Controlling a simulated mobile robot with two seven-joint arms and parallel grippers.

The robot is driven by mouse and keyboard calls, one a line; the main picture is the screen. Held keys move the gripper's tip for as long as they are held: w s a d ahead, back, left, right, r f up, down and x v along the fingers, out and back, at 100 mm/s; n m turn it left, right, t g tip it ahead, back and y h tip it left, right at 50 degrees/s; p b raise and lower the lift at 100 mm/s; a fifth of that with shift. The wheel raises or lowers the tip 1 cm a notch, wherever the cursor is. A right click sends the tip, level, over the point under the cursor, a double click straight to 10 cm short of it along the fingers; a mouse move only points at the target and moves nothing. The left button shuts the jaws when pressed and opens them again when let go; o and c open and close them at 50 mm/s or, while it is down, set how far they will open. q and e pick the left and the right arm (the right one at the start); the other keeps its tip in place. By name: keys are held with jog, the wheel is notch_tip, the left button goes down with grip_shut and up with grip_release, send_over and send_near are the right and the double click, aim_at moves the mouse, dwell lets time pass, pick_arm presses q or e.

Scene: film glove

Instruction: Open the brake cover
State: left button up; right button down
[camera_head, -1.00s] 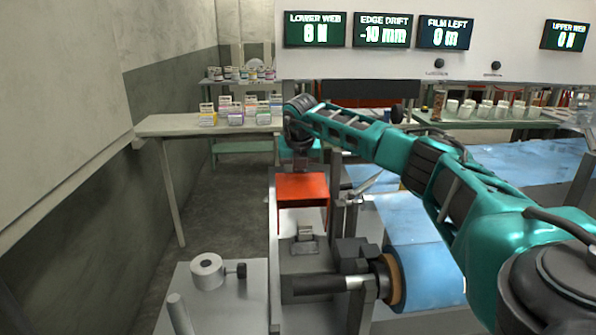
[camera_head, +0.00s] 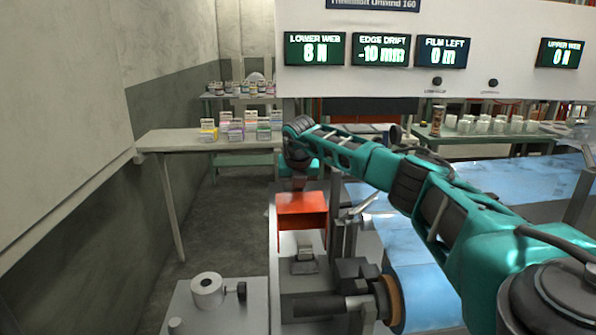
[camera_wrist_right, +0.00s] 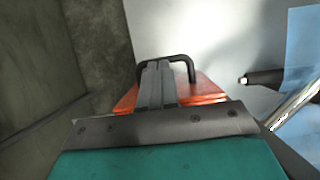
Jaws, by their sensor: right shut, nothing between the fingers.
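The brake cover (camera_head: 302,208) is an orange-red box on the grey machine frame, left of the blue film. In the right wrist view its orange top (camera_wrist_right: 205,88) shows on both sides of my fingers, with a black bar handle (camera_wrist_right: 190,66) at its far end. My right gripper (camera_head: 297,184) is just above the cover in the head view. In the wrist view its fingers (camera_wrist_right: 155,68) are together and overlap the handle, with nothing held. Whether they touch the handle or cover is hidden. My left gripper is out of view.
A film roll (camera_head: 396,300) and blue film (camera_head: 425,285) are right of the cover. A metal lever (camera_head: 365,202) stands close beside it. A side table (camera_head: 170,142) with small boxes is behind.

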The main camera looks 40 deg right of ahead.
jog(key=v, duration=1)
jog(key=shift+r+p, duration=0.15)
jog(key=shift+p, duration=0.25)
jog(key=shift+s+a+r, duration=0.15)
jog(key=shift+s+r, duration=0.1)
jog(key=shift+r, duration=0.3)
